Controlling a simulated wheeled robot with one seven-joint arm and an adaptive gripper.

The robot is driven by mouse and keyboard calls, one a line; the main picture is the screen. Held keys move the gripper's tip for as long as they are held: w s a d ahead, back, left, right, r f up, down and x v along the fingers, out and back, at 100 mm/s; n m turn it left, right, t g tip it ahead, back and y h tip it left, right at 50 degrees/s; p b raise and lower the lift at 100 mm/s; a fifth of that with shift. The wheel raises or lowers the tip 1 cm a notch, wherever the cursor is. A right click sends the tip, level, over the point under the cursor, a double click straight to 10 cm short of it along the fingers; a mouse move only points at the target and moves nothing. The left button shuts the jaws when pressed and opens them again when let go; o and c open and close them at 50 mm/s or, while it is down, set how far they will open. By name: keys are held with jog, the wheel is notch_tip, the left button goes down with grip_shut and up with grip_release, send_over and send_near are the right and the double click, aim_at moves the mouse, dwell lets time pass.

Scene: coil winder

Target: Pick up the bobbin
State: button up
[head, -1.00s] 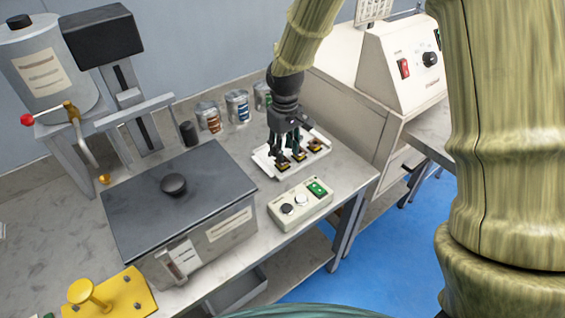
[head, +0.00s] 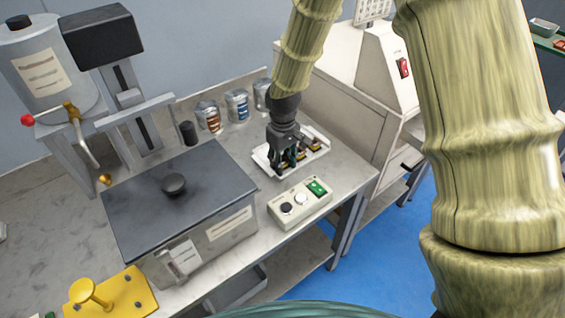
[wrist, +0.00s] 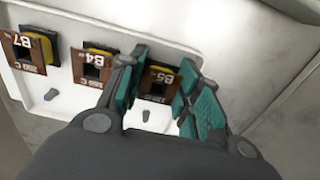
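A white tray (wrist: 60,112) holds a row of bobbins with brown faces and yellow-edged dark cores. In the wrist view they are labelled B7 (wrist: 28,52), B4 (wrist: 92,68) and B5 (wrist: 157,79). My gripper (wrist: 163,66) is open, with its teal-padded fingers on either side of the B5 bobbin; I cannot tell whether they touch it. In the head view, my gripper (head: 285,160) reaches down over the left part of the tray (head: 313,158) and mostly hides the bobbin there. The other bobbins sit just right of it.
A grey lidded tank (head: 180,205) stands left of the tray. A control box (head: 300,203) with knobs and a green switch lies in front. Several cans (head: 237,105) stand behind. A white machine (head: 372,70) is at the right. The bench's front edge is close.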

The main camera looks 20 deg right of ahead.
jog(key=shift+c, duration=0.9)
notch_tip(320, 180, up, 10)
jog(key=shift+d, duration=0.1)
dwell(0.5)
